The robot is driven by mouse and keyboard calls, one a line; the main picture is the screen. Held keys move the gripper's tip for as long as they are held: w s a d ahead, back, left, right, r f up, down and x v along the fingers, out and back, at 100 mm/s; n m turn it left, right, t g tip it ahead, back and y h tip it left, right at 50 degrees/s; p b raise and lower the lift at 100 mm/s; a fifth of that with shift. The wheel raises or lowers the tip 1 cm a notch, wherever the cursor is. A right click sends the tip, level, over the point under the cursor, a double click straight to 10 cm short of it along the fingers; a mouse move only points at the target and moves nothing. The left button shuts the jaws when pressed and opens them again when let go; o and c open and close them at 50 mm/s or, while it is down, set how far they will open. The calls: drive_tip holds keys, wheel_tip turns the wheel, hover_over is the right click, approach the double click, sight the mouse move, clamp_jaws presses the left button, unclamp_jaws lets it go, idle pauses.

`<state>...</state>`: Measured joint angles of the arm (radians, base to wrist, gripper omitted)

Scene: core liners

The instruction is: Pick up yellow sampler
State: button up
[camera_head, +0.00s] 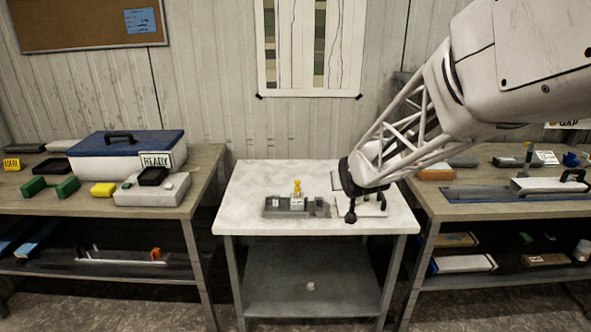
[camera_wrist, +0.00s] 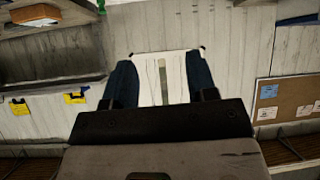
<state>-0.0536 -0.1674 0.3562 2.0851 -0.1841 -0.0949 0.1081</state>
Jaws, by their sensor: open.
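A small yellow-topped piece (camera_head: 297,187), which looks like the yellow sampler, stands upright on a white block in a grey tray (camera_head: 270,211) on the middle table. My gripper (camera_head: 351,210) is to the right of it, over the table's right part and apart from it. Its fingertips are too small to make out in the head view. In the wrist view my gripper (camera_wrist: 161,72) shows two dark blue fingers spread wide, with nothing between them. The yellow piece does not show in the wrist view.
A white plate with dark fittings (camera_head: 372,211) lies partly under my arm. The middle table's left top (camera_head: 248,190) is clear. The left bench holds a blue-lidded box (camera_head: 125,143), a yellow block (camera_head: 103,189) and green blocks (camera_head: 34,187). A blue tray (camera_head: 470,194) lies on the right bench.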

drive_tip(key=w+a+f+t+y, duration=0.1)
drive_tip(key=w+a+f, duration=0.1)
drive_tip(key=w, duration=0.3)
drive_tip(key=w+a+f+n+t+y, duration=0.1)
drive_tip(key=w+a+f, duration=0.1)
drive_tip(key=w+f, duration=0.15)
drive_tip(key=w+a+f+t, duration=0.1)
drive_tip(key=w+f, duration=0.1)
drive_tip(key=w, duration=0.3)
drive_tip(key=n+t+y, duration=0.2)
drive_tip(key=t+y, duration=0.1)
drive_tip(key=y, duration=0.1)
approach(299, 183)
drive_tip(key=x, duration=0.5)
drive_tip(key=shift+a, duration=0.15)
drive_tip(key=shift+x, duration=1.3)
drive_tip(key=shift+x, duration=2.6)
drive_tip(key=shift+c, duration=0.3)
clamp_jaws()
